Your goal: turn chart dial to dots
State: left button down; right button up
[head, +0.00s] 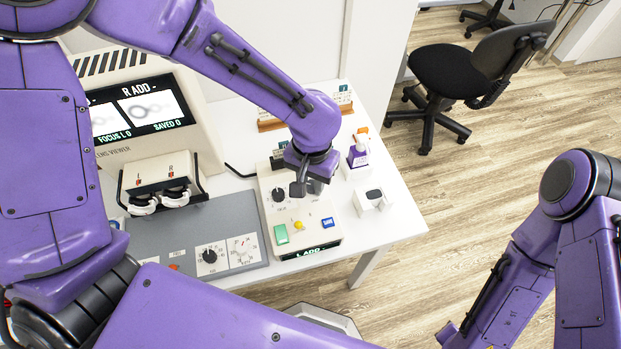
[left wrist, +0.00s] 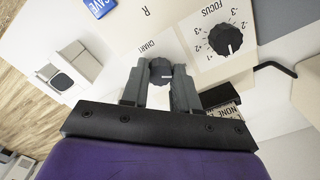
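The chart dial (left wrist: 160,72) is a small dark round knob with a pale pointer mark, beside the word CHART on a white panel. In the left wrist view it sits between the two grey fingers of my left gripper (left wrist: 160,88), which fit closely against its two sides. In the head view my left gripper (head: 298,188) is low over the cream control box (head: 318,236) and hides the chart dial. My right gripper is out of view.
The larger FOCUS dial (left wrist: 225,40) is close beside the chart dial.

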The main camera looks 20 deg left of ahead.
pick_arm(q)
jog(key=shift+r+m+p, duration=0.2)
jog(key=shift+m+p, duration=0.4)
jog(key=shift+p, duration=0.4)
jog(key=m+p, duration=0.3)
jog(key=shift+r+p, duration=0.1)
jog(key=shift+p, duration=0.3)
jog(key=m+p, duration=0.2)
jog(key=shift+m, duration=0.3)
jog(key=shift+f+m+p, duration=0.25)
jog(key=shift+m+p, duration=0.35)
jog(key=shift+p, duration=0.05)
jog(key=c, duration=0.8)
grip_release()
jog(key=shift+c, duration=0.2)
